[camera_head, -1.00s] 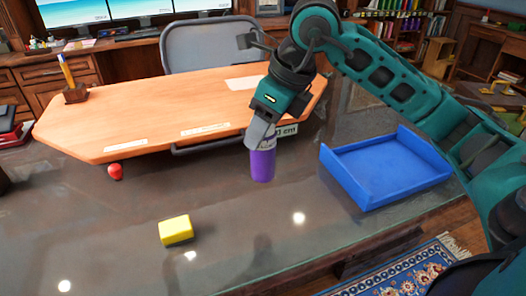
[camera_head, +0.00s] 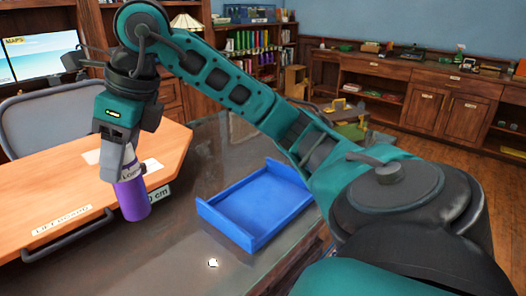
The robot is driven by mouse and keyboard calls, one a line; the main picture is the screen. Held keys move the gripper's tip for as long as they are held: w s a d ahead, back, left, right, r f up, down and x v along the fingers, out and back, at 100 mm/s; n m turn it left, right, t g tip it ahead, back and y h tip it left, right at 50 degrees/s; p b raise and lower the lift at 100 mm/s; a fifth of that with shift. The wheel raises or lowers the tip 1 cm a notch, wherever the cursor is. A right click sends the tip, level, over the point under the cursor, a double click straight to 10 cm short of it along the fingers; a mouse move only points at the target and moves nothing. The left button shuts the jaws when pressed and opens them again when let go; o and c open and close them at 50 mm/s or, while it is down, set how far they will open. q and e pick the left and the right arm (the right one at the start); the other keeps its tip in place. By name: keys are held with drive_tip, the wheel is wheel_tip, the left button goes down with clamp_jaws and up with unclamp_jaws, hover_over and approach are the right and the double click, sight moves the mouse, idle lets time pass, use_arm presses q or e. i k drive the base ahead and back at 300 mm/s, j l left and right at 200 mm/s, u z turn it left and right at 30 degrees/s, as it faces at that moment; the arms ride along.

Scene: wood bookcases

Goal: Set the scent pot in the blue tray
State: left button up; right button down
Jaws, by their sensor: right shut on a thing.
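The scent pot (camera_head: 133,201) is a purple cylinder with a pale upper part. My right gripper (camera_head: 128,172) is shut on its top and holds it upright, left of the tray. The gripper's fingers hide part of the pot's upper end. I cannot tell exactly how high its base is above the table. The blue tray (camera_head: 258,205) lies on the dark glossy table in the middle of the view, with raised walls and an empty floor. My left gripper is not in view.
The dark table (camera_head: 190,240) is clear between pot and tray. Bookcases and cabinets (camera_head: 440,110) line the back.

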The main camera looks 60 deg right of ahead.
sight(249, 211)
drive_tip(key=k+l, duration=0.1)
drive_tip(key=l, duration=0.6)
drive_tip(key=k+l, duration=0.1)
drive_tip(key=l, duration=0.6)
